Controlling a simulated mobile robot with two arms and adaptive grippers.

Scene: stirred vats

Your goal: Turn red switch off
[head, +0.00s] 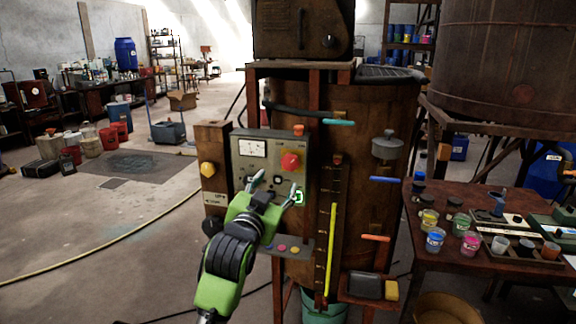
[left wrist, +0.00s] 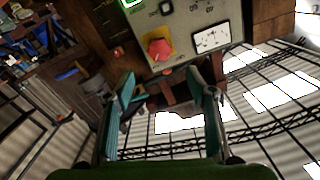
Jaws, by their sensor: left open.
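The red switch (head: 290,161) is a knob on the upper right of a grey control panel (head: 247,172). In the left wrist view the red switch (left wrist: 157,49) shows against a yellow backing, and the panel (left wrist: 188,18) appears upside down. My left gripper (head: 276,187) is in front of the panel, below the switch in the head view. Its teal fingers are spread, with nothing between them. In the left wrist view the left gripper (left wrist: 161,82) has its fingertips on either side below the switch, apart from it. My right gripper is out of view.
The panel also carries a white dial (head: 252,148) and a green-lit square (head: 298,197). A yellow knob (head: 207,169) sits on a wooden post at its left. A brown vat (head: 368,220) stands behind. A table (head: 428,255) with paint jars is at right.

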